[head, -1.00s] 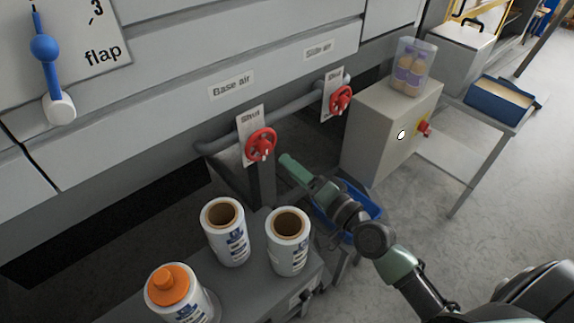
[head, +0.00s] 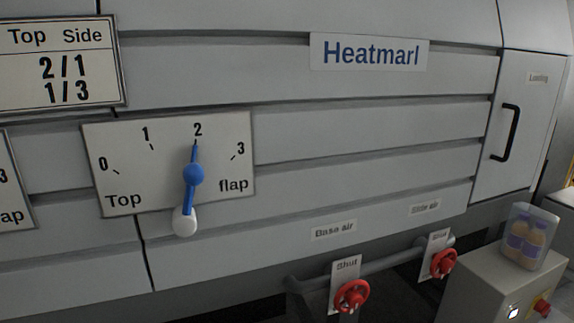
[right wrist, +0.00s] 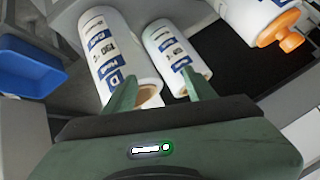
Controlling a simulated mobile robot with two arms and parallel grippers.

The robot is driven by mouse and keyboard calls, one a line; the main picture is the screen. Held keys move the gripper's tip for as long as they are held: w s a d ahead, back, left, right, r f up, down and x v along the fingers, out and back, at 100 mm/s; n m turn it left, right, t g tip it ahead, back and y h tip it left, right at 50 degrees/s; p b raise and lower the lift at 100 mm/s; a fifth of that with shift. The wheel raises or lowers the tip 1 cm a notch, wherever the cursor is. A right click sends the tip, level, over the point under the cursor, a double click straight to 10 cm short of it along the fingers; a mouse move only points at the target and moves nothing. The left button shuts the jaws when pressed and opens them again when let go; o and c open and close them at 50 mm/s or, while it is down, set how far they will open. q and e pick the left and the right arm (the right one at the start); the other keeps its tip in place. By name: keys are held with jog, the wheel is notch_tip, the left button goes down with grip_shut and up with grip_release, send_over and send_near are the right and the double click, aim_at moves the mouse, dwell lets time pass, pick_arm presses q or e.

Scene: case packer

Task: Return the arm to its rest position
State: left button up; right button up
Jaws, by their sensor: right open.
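My right gripper (right wrist: 160,92) shows in the right wrist view, its two green fingers spread apart with nothing between them. Beyond the fingers are two white film rolls, a left one (right wrist: 112,48) and a right one (right wrist: 174,52). The fingertips overlap the rolls in the picture; I cannot tell the distance between them. Neither arm shows in the head view, and my left gripper is in no view now.
In the right wrist view, a blue bin (right wrist: 28,68) is at the left and an orange-capped container (right wrist: 268,20) at upper right. The head view shows the flap dial (head: 225,150), red valves (head: 352,297) (head: 444,263) and a clear tub (head: 528,238) on a beige box (head: 490,285).

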jog(key=s+d+f+n+g+h, duration=0.1)
jog(key=s+d+f+g+h, duration=0.15)
jog(key=s, duration=0.35)
jog(key=s+d+f+n+g+h, duration=0.1)
jog(key=s+d+f+g+h, duration=0.1)
jog(key=s+d, duration=0.25)
notch_tip(320, 180, down, 24)
jog(key=s+a+g, duration=0.1)
jog(key=s+g, duration=0.1)
jog(key=s+d+f, duration=0.3)
jog(key=s+f, duration=1.4)
jog(key=shift+s+g, duration=0.15)
jog(key=shift+g, duration=0.2)
